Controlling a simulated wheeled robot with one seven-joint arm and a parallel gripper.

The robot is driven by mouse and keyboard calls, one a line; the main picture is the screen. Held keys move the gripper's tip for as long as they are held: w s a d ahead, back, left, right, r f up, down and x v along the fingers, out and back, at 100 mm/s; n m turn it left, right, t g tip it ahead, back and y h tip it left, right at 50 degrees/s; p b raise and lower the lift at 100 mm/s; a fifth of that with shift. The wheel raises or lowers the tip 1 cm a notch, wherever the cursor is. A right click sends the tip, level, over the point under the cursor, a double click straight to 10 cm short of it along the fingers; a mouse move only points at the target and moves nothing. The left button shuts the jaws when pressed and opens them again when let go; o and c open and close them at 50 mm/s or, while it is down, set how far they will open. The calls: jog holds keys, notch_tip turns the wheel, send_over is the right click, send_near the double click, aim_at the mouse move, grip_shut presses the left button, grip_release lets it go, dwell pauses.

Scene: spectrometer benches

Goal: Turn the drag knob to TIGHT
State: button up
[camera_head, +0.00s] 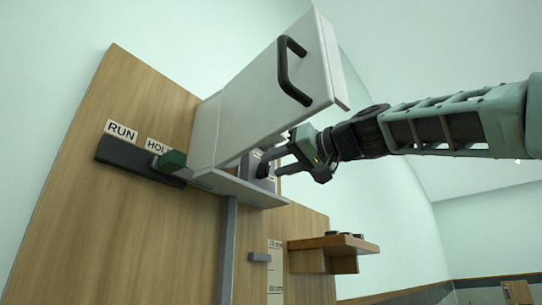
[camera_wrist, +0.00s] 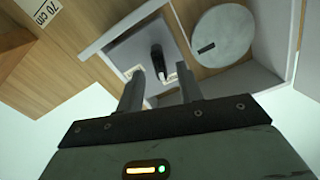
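The drag knob appears to be the black knob (camera_wrist: 156,58) with a pale lower end, on a grey square plate (camera_wrist: 128,50) inside the open housing in the wrist view. It also shows as a dark shape (camera_head: 263,170) at my fingertips in the head view. Small white labels flank it, too small to read and partly hidden by my fingers. My gripper (camera_wrist: 161,72) is open, one finger on each side of the knob, with visible gaps. In the head view my gripper (camera_head: 273,163) reaches in from the right under the raised cover. Contact with the knob cannot be told.
A white cover (camera_head: 265,95) with a black handle (camera_head: 291,70) is tilted up above my gripper. A pale disc (camera_wrist: 222,36) lies beside the knob plate. A green-handled lever (camera_head: 171,160) is at the HOLD end of its black track. A wooden shelf (camera_head: 335,243) projects below.

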jog(key=shift+p+x, duration=0.35)
jog(key=shift+x, duration=0.85)
grip_shut()
